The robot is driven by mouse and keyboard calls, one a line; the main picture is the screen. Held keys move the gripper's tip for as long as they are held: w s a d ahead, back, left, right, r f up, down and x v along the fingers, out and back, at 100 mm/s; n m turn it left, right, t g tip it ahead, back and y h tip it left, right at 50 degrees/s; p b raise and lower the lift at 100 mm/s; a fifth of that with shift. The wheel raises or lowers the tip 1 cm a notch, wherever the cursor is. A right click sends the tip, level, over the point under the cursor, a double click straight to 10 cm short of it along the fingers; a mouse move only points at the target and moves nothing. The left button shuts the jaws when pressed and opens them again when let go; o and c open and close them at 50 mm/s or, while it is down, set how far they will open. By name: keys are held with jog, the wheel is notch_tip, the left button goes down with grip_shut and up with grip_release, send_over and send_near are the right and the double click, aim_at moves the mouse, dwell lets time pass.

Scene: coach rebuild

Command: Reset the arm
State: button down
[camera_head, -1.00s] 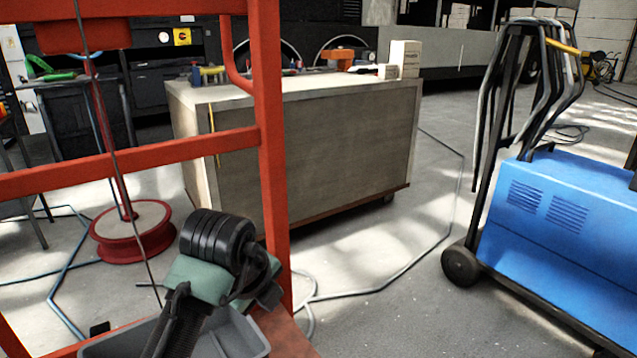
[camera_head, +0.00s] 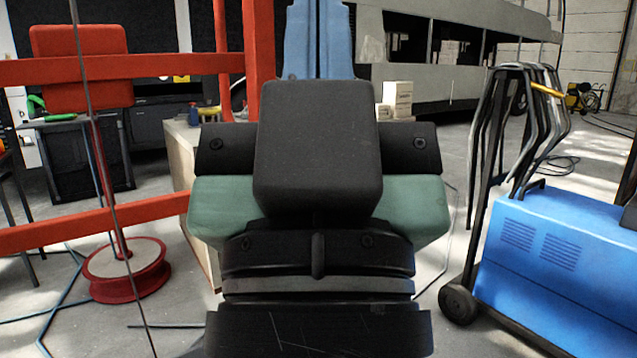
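My own arm (camera_head: 318,165), with black and green housings, stands upright close in front of the camera and fills the middle of the view. A blue upright part (camera_head: 318,40) shows above it and seems to belong to the arm. I cannot make out my gripper or its fingers, so whether it holds anything does not show. The arm hides most of the workbench (camera_head: 182,165) behind it.
A red frame (camera_head: 120,222) with a red and white reel (camera_head: 127,268) stands at left. A blue wheeled machine (camera_head: 560,245) with hanging cables stands at right. Small boxes (camera_head: 397,97) sit on the bench. Some concrete floor is clear between bench and machine.

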notch_tip(320, 180, up, 27)
jog(key=p, duration=2.4)
jog(key=shift+p, duration=0.3)
